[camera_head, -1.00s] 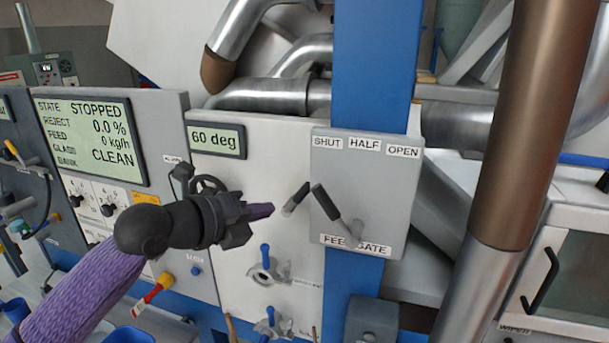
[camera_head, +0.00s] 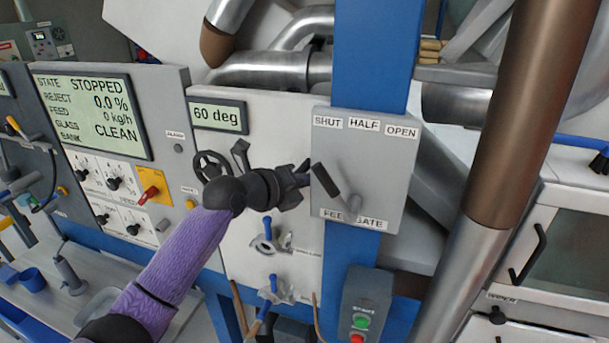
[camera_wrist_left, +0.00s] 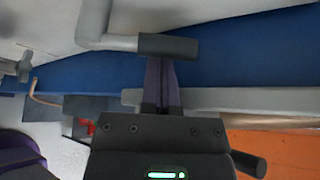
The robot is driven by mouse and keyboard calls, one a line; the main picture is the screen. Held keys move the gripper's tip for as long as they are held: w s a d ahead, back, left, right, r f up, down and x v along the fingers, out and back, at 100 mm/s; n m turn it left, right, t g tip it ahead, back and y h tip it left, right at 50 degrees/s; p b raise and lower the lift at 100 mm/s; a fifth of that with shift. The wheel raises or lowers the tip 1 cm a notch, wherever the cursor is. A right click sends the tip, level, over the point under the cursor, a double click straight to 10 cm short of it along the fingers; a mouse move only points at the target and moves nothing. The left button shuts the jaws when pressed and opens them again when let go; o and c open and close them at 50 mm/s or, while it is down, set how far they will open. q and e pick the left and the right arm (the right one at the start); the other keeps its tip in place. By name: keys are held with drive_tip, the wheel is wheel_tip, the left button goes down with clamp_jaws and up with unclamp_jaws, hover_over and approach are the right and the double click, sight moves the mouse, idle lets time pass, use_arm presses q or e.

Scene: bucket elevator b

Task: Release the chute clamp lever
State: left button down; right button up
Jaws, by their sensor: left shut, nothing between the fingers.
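My left gripper (camera_head: 304,176) is shut and empty, in front of the white panel beside the left edge of the feed gate box. In the left wrist view its purple fingers (camera_wrist_left: 162,84) lie together, with their tips at a dark grip (camera_wrist_left: 168,46) on a bent grey bar; I cannot tell whether they touch. No label I can read names the chute clamp lever. Two blue-handled levers on metal fittings, an upper one (camera_head: 267,228) and a lower one (camera_head: 274,284), are on the white panel below the gripper. My right gripper is not in view.
The feed gate box (camera_head: 385,185) has a black-gripped lever (camera_head: 326,182) just right of my gripper. A handwheel (camera_head: 212,166) is to the left. A brown and silver pipe (camera_head: 515,120) stands at right. A start box (camera_head: 365,308) is below.

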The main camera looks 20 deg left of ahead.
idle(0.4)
use_arm(q)
drive_tip(key=a+r+n+t+h+b, duration=0.1)
drive_tip(key=a+n+t+h+b, duration=0.2)
drive_tip(key=n+b, duration=1)
drive_tip(key=shift+w+a+r+t+b, duration=0.2)
drive_tip(key=shift+a+t+b, duration=1.55)
drive_tip(key=shift+b, duration=3.45)
drive_tip(key=shift+a, duration=0.1)
drive_tip(key=shift+f, duration=0.1)
